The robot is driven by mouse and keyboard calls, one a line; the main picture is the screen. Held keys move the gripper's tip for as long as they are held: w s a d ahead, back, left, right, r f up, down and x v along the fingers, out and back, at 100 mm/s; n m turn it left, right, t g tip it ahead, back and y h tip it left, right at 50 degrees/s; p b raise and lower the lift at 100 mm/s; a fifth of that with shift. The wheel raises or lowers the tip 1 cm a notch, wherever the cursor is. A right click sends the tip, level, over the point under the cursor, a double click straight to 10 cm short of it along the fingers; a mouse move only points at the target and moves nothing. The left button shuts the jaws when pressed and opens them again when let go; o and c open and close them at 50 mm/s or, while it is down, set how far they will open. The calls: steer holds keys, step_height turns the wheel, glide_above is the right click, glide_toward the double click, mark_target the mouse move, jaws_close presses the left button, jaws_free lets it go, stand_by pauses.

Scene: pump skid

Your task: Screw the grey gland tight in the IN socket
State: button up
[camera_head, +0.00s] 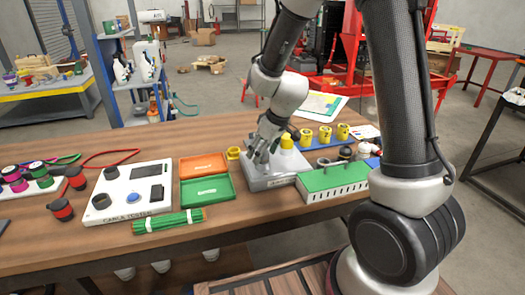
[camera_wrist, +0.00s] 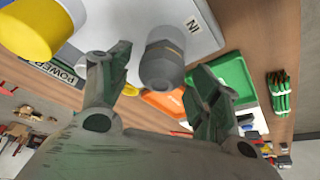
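The grey gland (camera_wrist: 162,65) is a hex-shaped fitting at the white-grey box (camera_wrist: 112,18), beside the IN label (camera_wrist: 193,23). My gripper (camera_wrist: 159,75) has its two fingers spread on either side of the gland, with a visible gap at each side. In the head view my gripper (camera_head: 261,152) reaches down over the left part of the box (camera_head: 283,183), and it hides the gland and socket there. How deep the gland sits in the socket cannot be told.
A yellow fitting (camera_head: 287,142) stands on the box close to my gripper; it also shows in the wrist view (camera_wrist: 38,28). A green tray (camera_head: 208,190) and orange tray (camera_head: 203,166) lie to the left. A green terminal block (camera_head: 333,178) is at the right.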

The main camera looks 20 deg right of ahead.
stand_by(0.5)
steer(key=n+g+y, duration=0.1)
steer(key=n, duration=0.2)
steer(key=shift+n, duration=0.4)
steer(key=n+g, duration=0.1)
steer(key=n, duration=0.1)
steer(key=n+g+y, duration=0.1)
steer(key=n, duration=0.2)
steer(key=c, duration=1.1)
steer(key=m+t, duration=0.1)
steer(key=m, duration=0.2)
steer(key=shift+m+t+h, duration=0.3)
steer(key=shift+m+h, duration=0.1)
steer(key=m+t+h, duration=0.1)
steer(key=m, duration=0.4)
steer(key=o, duration=1.1)
